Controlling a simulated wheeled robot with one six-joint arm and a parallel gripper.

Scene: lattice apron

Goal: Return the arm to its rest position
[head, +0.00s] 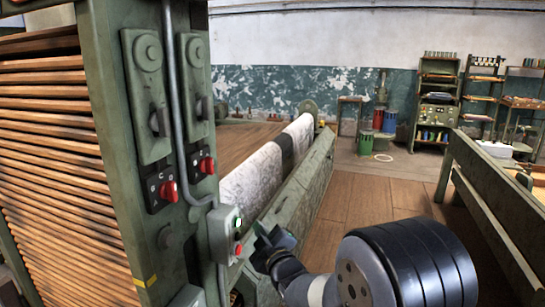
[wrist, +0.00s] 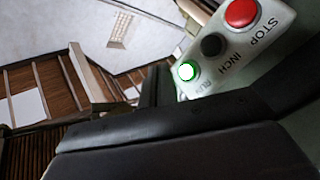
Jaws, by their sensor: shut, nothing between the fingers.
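My gripper (head: 268,243) is shut and empty, at the end of my arm, which reaches in from the lower right of the head view. It is just right of a grey-green button box (head: 224,236) on the machine post; I cannot tell whether it touches the box. In the wrist view my dark fingers fill the lower part, close to the box's lit green button (wrist: 186,71). A black INCH button (wrist: 211,45) and a red STOP button (wrist: 241,12) sit beside it on the box.
The green machine post (head: 120,60) with red-handled switches (head: 168,191) stands close on the left. A cloth-covered roll (head: 255,172) runs back behind my gripper. A green bench frame (head: 490,200) stands right. Wooden floor (head: 375,190) between them is clear. Shelves (head: 437,100) stand far back.

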